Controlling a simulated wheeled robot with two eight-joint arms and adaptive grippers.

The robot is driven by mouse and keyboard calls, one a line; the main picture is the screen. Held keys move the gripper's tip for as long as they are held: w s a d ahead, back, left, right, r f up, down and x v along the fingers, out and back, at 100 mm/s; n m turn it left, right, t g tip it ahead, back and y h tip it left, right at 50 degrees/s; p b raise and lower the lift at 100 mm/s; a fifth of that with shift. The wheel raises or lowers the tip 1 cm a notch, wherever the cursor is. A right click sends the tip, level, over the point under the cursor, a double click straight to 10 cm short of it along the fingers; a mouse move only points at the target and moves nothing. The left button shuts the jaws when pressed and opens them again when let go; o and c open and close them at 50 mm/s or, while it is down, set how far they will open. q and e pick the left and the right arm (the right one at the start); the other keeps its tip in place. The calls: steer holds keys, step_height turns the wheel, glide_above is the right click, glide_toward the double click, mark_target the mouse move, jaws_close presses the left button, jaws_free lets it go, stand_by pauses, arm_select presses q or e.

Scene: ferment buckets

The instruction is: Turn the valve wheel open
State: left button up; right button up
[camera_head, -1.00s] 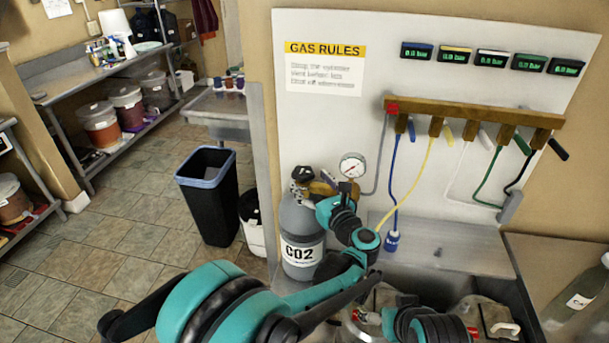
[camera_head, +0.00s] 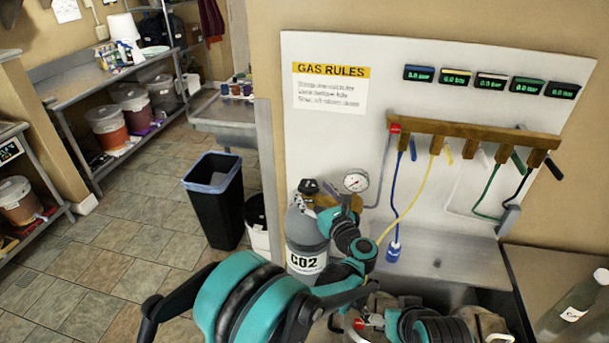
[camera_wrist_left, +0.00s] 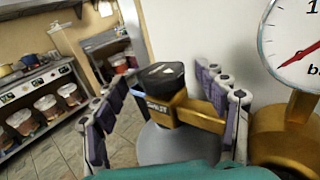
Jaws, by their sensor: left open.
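The valve wheel is a black knob (camera_head: 308,187) on the brass valve at the top of the grey CO2 cylinder (camera_head: 306,262). In the left wrist view the black wheel (camera_wrist_left: 162,77) sits between the spread fingers of my left gripper (camera_wrist_left: 163,100). The gripper is open, with gaps between its fingers and the wheel. In the head view my left gripper (camera_head: 318,197) is at the cylinder's top, its fingers small and partly hidden by my wrist. Part of my right arm shows at the bottom right; its gripper cannot be made out clearly.
A pressure gauge (camera_head: 356,181) stands close to the right of the valve; it looms large in the left wrist view (camera_wrist_left: 292,45). A gas manifold (camera_head: 470,131) with several hoses hangs on the white panel. A black bin (camera_head: 215,208) stands left of the cylinder.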

mark_target(304, 180)
arm_select(q)
steer(key=b+x, duration=0.1)
steer(key=x, duration=0.4)
steer(key=shift+w+a+f, duration=0.15)
steer(key=shift+w+f, duration=0.05)
steer(key=shift+w, duration=0.05)
steer(key=shift+x, duration=0.8)
steer(key=shift+r, duration=0.1)
steer(key=c, duration=1.3)
steer(key=shift+c, duration=0.4)
